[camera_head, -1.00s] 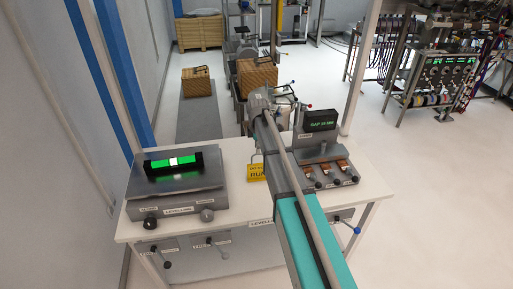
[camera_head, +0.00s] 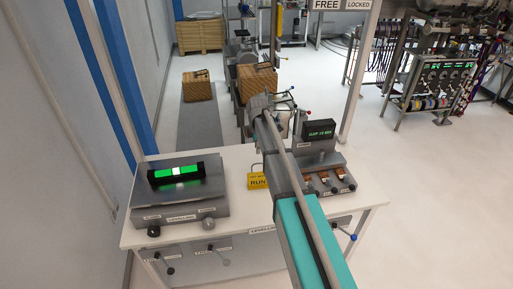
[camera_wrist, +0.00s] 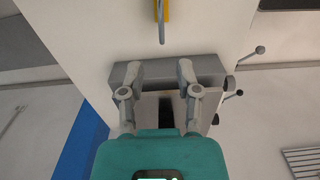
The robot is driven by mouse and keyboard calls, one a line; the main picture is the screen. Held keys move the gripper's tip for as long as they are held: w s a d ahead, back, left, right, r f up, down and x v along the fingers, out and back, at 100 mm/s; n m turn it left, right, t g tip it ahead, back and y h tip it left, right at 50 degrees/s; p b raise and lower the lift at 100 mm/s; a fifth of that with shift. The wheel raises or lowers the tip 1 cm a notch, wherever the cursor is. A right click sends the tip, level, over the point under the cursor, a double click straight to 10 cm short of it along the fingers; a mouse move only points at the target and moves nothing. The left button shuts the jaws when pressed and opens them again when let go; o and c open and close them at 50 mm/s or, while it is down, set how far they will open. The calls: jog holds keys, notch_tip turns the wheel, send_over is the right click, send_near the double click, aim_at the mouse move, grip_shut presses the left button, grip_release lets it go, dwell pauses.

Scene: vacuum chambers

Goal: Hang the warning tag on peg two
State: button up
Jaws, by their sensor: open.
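The warning tag is a yellow tag (camera_head: 257,181) marked RUN. It is on the white table, just left of my arm in the head view. In the wrist view its yellow edge and grey hook (camera_wrist: 162,30) show at the top, ahead of my fingertips and apart from them. My gripper (camera_wrist: 157,72) is open, with nothing between its fingers. In the head view my own arm hides the fingers. I cannot make out peg two in either view. A sign reading FREE (camera_head: 326,5) and LOCKED (camera_head: 358,5) is at the top edge.
A levelling unit (camera_head: 180,196) with a green display stands on the left of the table (camera_head: 237,165). A gap display unit (camera_head: 320,131) with several copper-coloured parts stands right of my arm. A grey block (camera_wrist: 212,68) lies below my fingers in the wrist view. Upright posts rise behind the table.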

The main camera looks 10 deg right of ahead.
dwell(0.5)
jog(key=s+m, duration=1.7)
jog(key=s, duration=1.2)
jog(key=shift+s, duration=0.25)
jog(key=shift+a, duration=0.1)
notch_tip(320, 180, down, 3)
jog(key=b, duration=0.3)
jog(key=shift+f, duration=0.2)
